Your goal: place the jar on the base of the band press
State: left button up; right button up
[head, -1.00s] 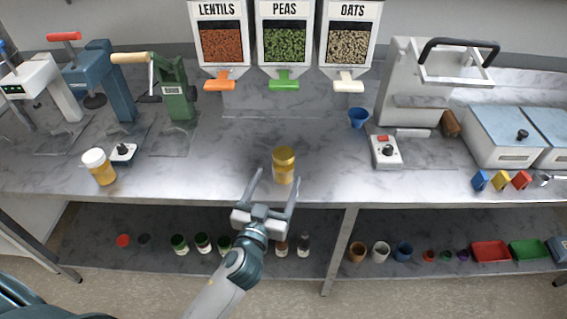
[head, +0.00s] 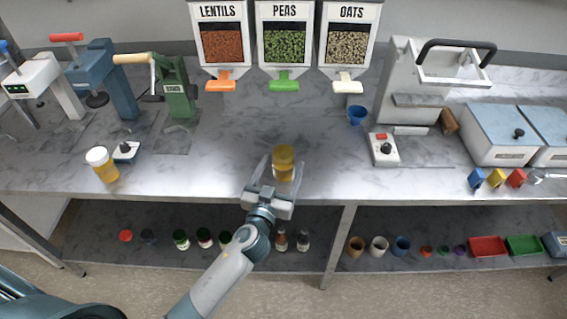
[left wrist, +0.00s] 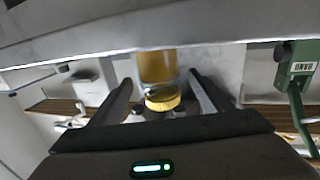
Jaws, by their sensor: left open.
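The jar (head: 284,160), amber with a gold lid, stands upright near the front edge of the counter. It also shows in the left wrist view (left wrist: 158,68), between the fingers. My left gripper (head: 280,165) is open, with one finger on each side of the jar; I cannot tell whether either finger touches it. The band press (head: 180,90) is green with a pale wooden handle and stands at the back left; its label shows upside down in the left wrist view (left wrist: 301,68). Its base (head: 174,140) looks bare. My right gripper is not in view.
A blue press (head: 105,80) is beside the band press. Dispensers (head: 284,45) hang at the back. The counter between jar and band press is clear.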

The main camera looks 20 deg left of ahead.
pick_arm(q)
jog(key=shift+w, duration=1.2)
jog(key=c, duration=1.6)
jog(key=shift+r, duration=0.2)
